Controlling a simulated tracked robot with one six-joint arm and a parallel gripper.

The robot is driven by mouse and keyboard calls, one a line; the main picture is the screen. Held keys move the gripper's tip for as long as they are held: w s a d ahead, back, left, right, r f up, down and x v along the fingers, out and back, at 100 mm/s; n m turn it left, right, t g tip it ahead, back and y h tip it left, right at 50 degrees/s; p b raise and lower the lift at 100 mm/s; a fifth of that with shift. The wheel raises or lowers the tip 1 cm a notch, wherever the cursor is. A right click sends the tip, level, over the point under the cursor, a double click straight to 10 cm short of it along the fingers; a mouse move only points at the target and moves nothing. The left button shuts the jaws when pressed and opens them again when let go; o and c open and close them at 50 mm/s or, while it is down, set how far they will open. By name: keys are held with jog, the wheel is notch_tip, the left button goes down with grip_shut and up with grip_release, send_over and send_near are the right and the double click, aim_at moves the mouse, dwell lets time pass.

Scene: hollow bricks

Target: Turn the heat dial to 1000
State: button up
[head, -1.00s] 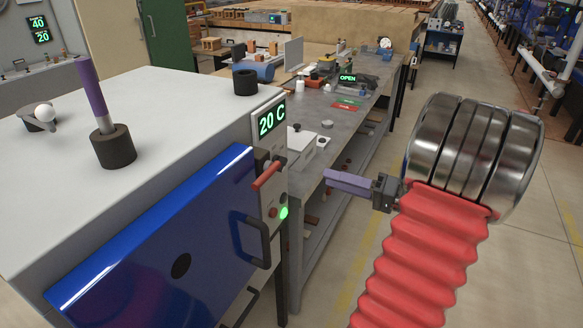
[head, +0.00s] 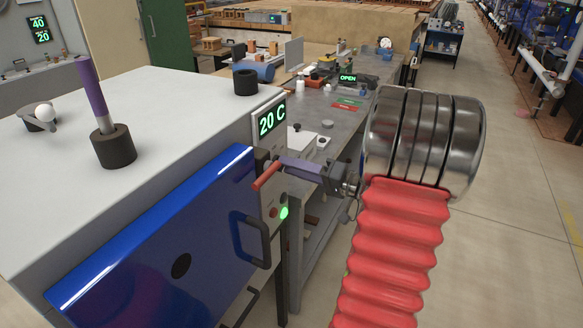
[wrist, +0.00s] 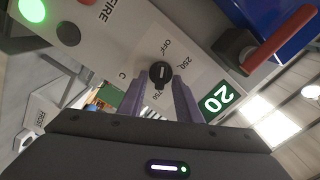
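The panel display (head: 271,119) reads 20 C. My gripper (wrist: 161,88) is open, its two purple fingers pointing at the panel, one on each side of the dial; I cannot tell whether they touch it. In the head view my gripper (head: 285,162) is close to the panel beside the red lever, and the dial is hidden there.
The red lever (head: 267,175) sticks out just left of my fingers. Below it are a red button and a lit green lamp (head: 284,213). The blue furnace door (head: 160,240) has a dark handle (head: 248,240). A grey workbench (head: 345,128) stands behind.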

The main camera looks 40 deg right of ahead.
jog(key=shift+w, duration=0.15)
grip_shut()
dwell(0.4)
jog(key=shift+a, duration=0.15)
